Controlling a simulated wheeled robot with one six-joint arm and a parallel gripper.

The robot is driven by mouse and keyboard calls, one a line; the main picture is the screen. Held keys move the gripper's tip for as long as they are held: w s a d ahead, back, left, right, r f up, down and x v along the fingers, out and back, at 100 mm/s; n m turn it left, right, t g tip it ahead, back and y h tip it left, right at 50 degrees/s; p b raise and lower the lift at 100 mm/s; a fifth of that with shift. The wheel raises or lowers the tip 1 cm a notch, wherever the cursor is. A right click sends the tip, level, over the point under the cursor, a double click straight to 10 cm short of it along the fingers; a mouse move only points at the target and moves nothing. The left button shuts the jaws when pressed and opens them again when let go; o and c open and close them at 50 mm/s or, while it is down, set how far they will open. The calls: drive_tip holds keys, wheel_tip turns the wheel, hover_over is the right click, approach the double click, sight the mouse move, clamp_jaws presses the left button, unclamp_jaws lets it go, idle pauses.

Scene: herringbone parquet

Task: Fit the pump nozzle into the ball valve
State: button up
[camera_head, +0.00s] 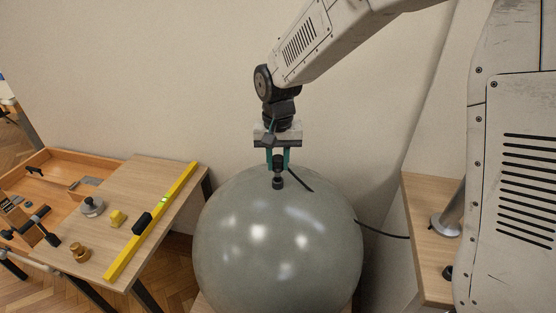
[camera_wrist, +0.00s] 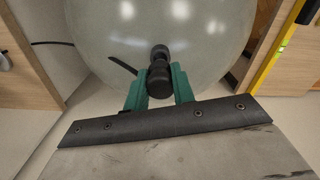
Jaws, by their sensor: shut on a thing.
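A large grey-green ball (camera_head: 278,250) stands in the middle of the head view and fills the top of the wrist view (camera_wrist: 100,25). My gripper (camera_head: 278,162) is above the upper part of the ball, its teal fingers pointing down. It is shut on the black pump nozzle (camera_head: 278,180), which also shows between the fingers in the wrist view (camera_wrist: 158,72). The nozzle looks roughly upright, with its lower end against the ball's surface in the picture. I cannot tell whether it touches. The ball valve is not visible; the nozzle may cover it.
On the left, a wooden table (camera_head: 150,180) holds a yellow level (camera_head: 180,192), weights and a yellow block. A wall stands close behind.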

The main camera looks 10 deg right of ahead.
sight(278, 170)
drive_tip(key=shift+f, duration=1.65)
drive_tip(key=o, duration=1)
drive_tip(key=shift+o, duration=0.2)
wheel_tip(278, 170, up, 8)
drive_tip(key=shift+f, duration=0.1)
